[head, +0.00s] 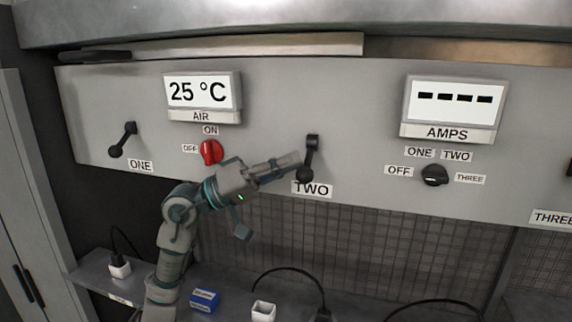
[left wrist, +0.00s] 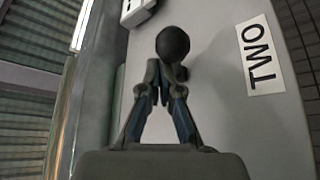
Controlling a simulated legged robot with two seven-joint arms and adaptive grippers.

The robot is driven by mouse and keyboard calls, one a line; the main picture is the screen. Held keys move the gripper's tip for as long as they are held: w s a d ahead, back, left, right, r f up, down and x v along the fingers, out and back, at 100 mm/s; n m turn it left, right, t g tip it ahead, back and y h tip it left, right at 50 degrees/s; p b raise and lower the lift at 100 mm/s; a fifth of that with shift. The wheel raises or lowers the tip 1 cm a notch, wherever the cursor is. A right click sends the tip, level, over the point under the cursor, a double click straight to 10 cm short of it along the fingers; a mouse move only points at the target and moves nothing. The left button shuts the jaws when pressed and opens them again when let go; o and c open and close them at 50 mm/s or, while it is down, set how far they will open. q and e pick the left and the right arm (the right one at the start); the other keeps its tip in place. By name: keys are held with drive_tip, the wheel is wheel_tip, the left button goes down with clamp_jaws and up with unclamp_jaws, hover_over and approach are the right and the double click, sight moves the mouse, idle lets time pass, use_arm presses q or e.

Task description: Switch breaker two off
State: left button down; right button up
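Breaker two's black lever (head: 311,150) hangs down from its pivot on the grey panel, its round knob at the lower end above the TWO label (head: 312,189). My left gripper (head: 297,159) reaches in from the left, its fingertips right beside the lever. In the left wrist view the fingers (left wrist: 160,88) converge to near touching, and the black knob (left wrist: 173,42) is just beyond their tips. Whether the tips touch or pinch the lever I cannot tell. The TWO label (left wrist: 262,55) is to the right there. My right gripper is not in view.
Breaker one's lever (head: 123,139) is at the left of the panel. A red AIR knob (head: 211,152) sits close above my left gripper. The AMPS display (head: 453,101) and its black selector (head: 434,175) are at the right. A shelf (head: 90,272) with plugs and a blue box (head: 205,300) is below.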

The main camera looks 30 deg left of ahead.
use_arm(q)
drive_tip(key=shift+w+d+f, duration=0.1)
drive_tip(key=shift+d+f, duration=0.05)
drive_tip(key=shift+f, duration=0.2)
drive_tip(key=v, duration=1.2)
drive_tip(key=shift+a+r, duration=0.3)
drive_tip(key=shift+d, duration=0.15)
